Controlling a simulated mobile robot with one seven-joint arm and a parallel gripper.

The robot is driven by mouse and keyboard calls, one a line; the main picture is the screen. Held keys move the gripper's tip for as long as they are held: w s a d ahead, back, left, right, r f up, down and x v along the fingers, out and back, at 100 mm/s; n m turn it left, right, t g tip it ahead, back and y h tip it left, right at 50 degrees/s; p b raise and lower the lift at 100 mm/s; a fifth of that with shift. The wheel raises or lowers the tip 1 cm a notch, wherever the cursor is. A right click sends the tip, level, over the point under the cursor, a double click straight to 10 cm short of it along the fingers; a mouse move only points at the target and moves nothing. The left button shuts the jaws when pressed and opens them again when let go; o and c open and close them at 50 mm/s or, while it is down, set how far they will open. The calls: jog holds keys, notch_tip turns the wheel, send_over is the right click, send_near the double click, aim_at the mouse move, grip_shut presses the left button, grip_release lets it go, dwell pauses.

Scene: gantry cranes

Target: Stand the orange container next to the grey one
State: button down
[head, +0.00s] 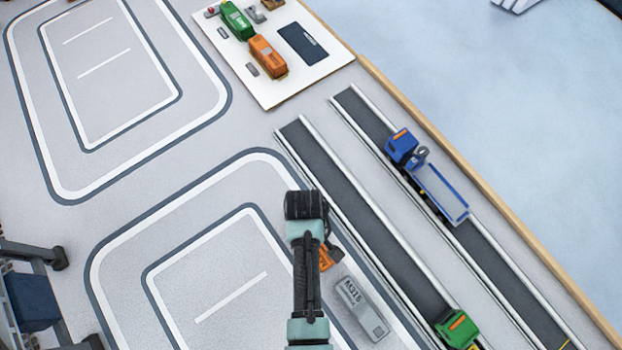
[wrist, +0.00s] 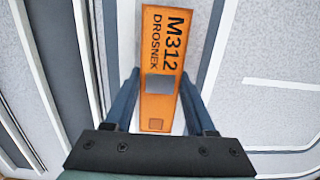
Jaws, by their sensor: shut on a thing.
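The orange container, marked M312 DROSNEK (wrist: 165,45), sits lengthwise between the two fingers of my gripper (wrist: 159,88) in the wrist view. My gripper is shut on it. In the head view my arm covers most of the orange container (head: 326,258), and only a small part shows to the right of the arm. The grey container (head: 361,308) lies on the pale floor just below and right of the orange part, close to the dark track. The wrist view does not show the grey container. I cannot tell whether the orange container touches the floor.
Two dark tracks with white rails (head: 372,213) run diagonally. A blue truck with a flatbed (head: 438,187) stands on the far one, a green vehicle (head: 457,328) on the near one. A white board (head: 270,85) holds several small models. The outlined floor area at left is clear.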

jog(key=shift+f, duration=0.15)
jog(key=shift+c, duration=1.1)
grip_release()
